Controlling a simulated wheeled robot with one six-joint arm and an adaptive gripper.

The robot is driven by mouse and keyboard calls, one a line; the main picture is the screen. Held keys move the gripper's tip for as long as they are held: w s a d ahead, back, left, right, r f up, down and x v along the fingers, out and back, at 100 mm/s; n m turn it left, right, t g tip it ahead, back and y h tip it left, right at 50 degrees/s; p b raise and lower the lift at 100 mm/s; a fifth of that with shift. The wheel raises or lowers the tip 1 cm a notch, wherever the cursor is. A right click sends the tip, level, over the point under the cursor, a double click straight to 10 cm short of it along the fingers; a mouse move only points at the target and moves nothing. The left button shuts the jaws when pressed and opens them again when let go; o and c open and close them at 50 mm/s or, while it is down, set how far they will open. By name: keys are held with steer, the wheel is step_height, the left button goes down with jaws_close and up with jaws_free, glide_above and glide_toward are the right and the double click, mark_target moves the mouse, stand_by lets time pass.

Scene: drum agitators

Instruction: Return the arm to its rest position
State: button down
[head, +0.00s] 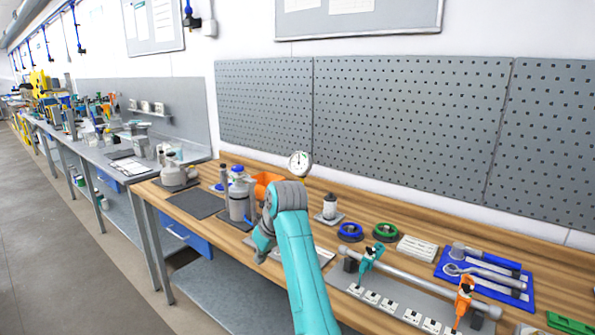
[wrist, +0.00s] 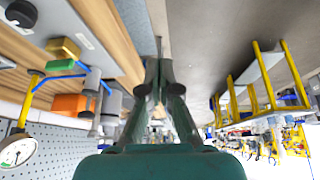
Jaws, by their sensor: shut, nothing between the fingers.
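My teal arm reaches from the bottom of the head view up over the front of the wooden workbench (head: 370,225), bending at a grey joint. In the wrist view my gripper (wrist: 159,68) is shut, its dark fingers together with nothing held between them. In the head view the fingertips are hard to make out beside the bent arm. An orange bin (head: 266,183) and a grey metal canister (head: 238,203) stand just behind and left of the arm's bend. The orange bin also shows in the wrist view (wrist: 70,103).
A dial gauge (head: 300,163) stands at the bench's back, below the pegboard (head: 410,125). A rail with orange and teal clamps (head: 465,297), a blue tool tray (head: 482,275) and rings lie to the right. A dark mat (head: 195,204) lies left. The aisle floor (head: 60,265) is clear.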

steer(key=s+d+f+m+t, duration=0.1)
steer(key=s+d+f, duration=0.2)
steer(key=f, duration=0.5)
steer(key=s+d+f+m+t, duration=0.1)
steer(key=s+d+f, duration=0.15)
steer(key=f, duration=0.65)
steer(key=s+d+f+m+t, duration=0.15)
steer(key=d+f, duration=0.25)
steer(key=f, duration=0.4)
steer(key=s+d+f+m+t+h, duration=0.1)
steer(key=s+d+f, duration=0.4)
steer(key=s, duration=0.4)
steer(key=s+d+f+m+t, duration=0.1)
steer(key=s+d+f, duration=0.2)
steer(key=s+f, duration=0.45)
steer(key=s+d+r+m+t+h, duration=0.15)
steer(key=s+d, duration=0.25)
steer(key=s, duration=0.7)
steer(key=s+d+r+m+t, duration=0.15)
steer(key=s+d, duration=0.25)
steer(key=s, duration=0.7)
steer(key=s+d+r+t+h, duration=0.1)
steer(key=s+d+r+t, duration=0.1)
steer(key=s+r, duration=1.5)
steer(key=shift+s+d+r+m, duration=0.25)
steer(key=shift+s+r+m, duration=0.1)
steer(key=shift+r+m, duration=0.1)
